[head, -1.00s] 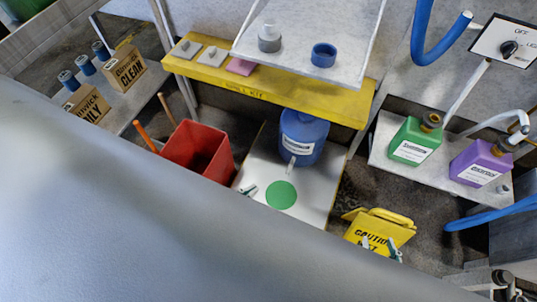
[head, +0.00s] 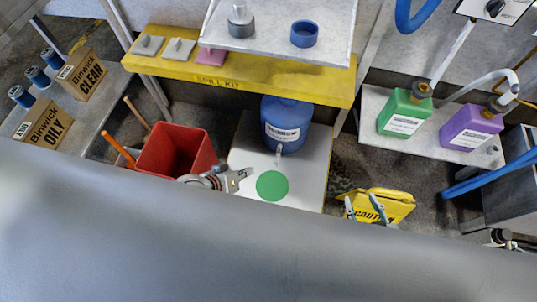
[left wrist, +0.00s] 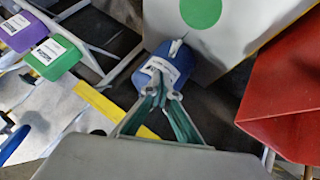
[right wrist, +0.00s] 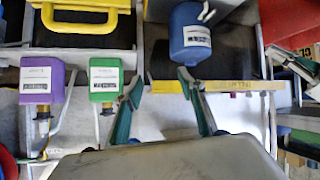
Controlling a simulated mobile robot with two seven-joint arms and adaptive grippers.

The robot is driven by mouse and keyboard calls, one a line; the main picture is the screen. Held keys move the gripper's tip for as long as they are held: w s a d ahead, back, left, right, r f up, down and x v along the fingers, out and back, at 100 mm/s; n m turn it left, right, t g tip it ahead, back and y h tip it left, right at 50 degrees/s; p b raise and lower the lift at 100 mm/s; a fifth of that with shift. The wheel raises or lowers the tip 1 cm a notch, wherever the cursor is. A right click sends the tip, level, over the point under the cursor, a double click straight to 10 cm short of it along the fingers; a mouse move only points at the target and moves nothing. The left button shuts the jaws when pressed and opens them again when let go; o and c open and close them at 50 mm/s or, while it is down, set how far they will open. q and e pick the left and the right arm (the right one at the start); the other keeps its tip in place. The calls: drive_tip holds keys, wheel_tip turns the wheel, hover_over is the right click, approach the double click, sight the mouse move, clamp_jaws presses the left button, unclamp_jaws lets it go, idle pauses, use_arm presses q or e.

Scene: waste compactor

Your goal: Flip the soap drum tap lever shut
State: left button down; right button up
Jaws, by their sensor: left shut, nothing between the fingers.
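The blue soap drum (head: 287,122) stands at the back of a white board with a green disc (head: 272,186). Its pale tap (head: 279,153) points forward towards the disc; the lever's position is too small to tell. My left gripper (head: 247,174) is shut and empty, left of the tap and apart from it in the head view. In the left wrist view, its closed fingertips (left wrist: 158,68) overlap the drum's label, close to the tap (left wrist: 175,47); contact cannot be told. My right gripper (head: 364,205) is open and empty at the yellow caution sign, with spread fingers (right wrist: 158,78).
A red bin (head: 178,150) stands left of the board, beside my left gripper. A yellow spill-kit shelf (head: 240,76) overhangs the drum. Green (head: 405,112) and purple (head: 470,127) jugs stand on the right shelf. The caution sign (head: 390,205) is right of the board.

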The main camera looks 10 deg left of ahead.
use_arm(q)
drive_tip(key=w+f+n+g+h+b, duration=0.1)
drive_tip(key=w+f+n+g+b, duration=0.3)
drive_tip(key=w+f+n+b, duration=0.5)
drive_tip(key=w+a+f+n+g+h+b, duration=0.2)
drive_tip(key=w+a+f+n+g+b, duration=0.15)
drive_tip(key=w+a+n, duration=0.45)
drive_tip(key=b, duration=0.3)
approach(277, 158)
wheel_tip(277, 158, down, 6)
drive_tip(key=d, duration=0.2)
drive_tip(key=shift+d+m, duration=0.3)
drive_tip(key=shift+d, duration=0.05)
use_arm(e)
drive_tip(key=w+a+f+m+t+y, duration=0.1)
drive_tip(key=a+f, duration=0.1)
drive_tip(key=a, duration=0.3)
drive_tip(key=shift+w+a+y, duration=0.2)
drive_tip(key=shift+a+y, duration=0.1)
